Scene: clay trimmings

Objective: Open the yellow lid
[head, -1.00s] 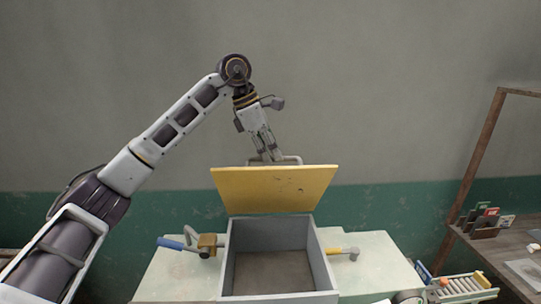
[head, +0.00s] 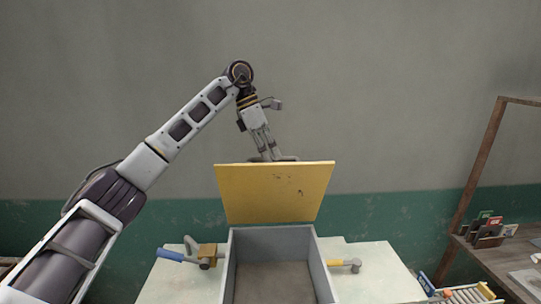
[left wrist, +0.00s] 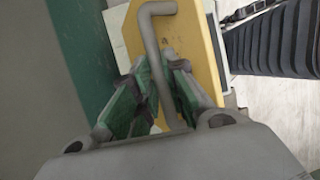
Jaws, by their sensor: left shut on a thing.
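The yellow lid (head: 275,195) stands raised at the back edge of a grey box (head: 322,262), with its underside facing me. It looks close to upright. The box is open and its brown floor shows, with nothing seen in it. My left gripper (head: 272,157) is behind the lid's top edge, shut on the grey bar handle (head: 290,158) on the lid's far side. In the left wrist view the handle (left wrist: 152,45) runs between the fingers (left wrist: 165,75), beside the yellow lid (left wrist: 200,50). My right gripper is not in view.
The box stands on a pale table (head: 370,270). A wooden shelf unit (head: 497,262) with small colored items stands at the right. The wall is behind.

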